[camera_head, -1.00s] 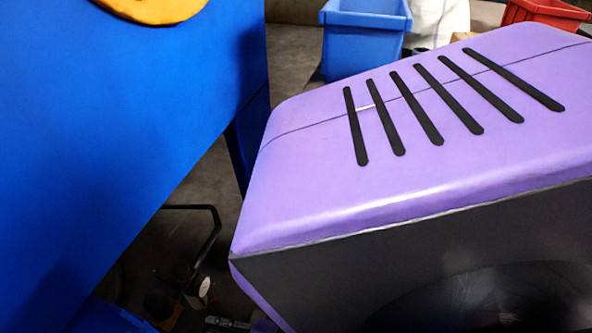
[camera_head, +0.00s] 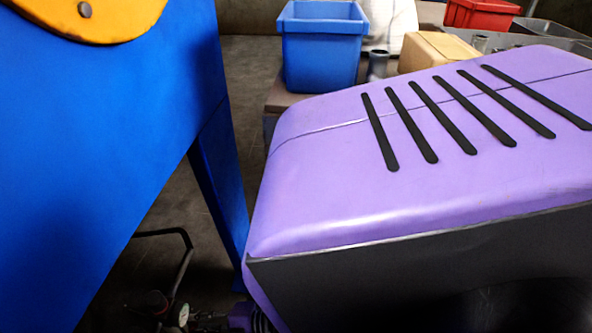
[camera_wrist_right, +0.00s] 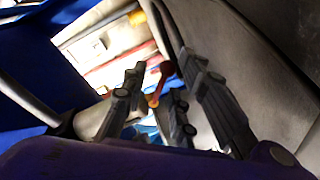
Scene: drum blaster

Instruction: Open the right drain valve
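In the right wrist view my right gripper (camera_wrist_right: 163,78) shows its dark jointed fingers spread apart, with nothing seen clamped between them. An orange-red lever-like part (camera_wrist_right: 156,84) shows between and beyond the fingers; it looks like a valve handle, but is small and partly hidden. I cannot tell whether a finger touches it. The large blue machine (camera_head: 90,150) fills the left of the head view, with a yellow-orange round plate (camera_head: 90,20) at its top. No drain valve can be made out in the head view. My left gripper is not in view.
My own purple shell covers the right of the head view and hides what lies below. A blue leg (camera_head: 220,185), a bent black bar (camera_head: 185,250) and a small gauge (camera_head: 183,314) are near the machine. A blue bin (camera_head: 322,50) and red bin (camera_head: 482,14) stand behind.

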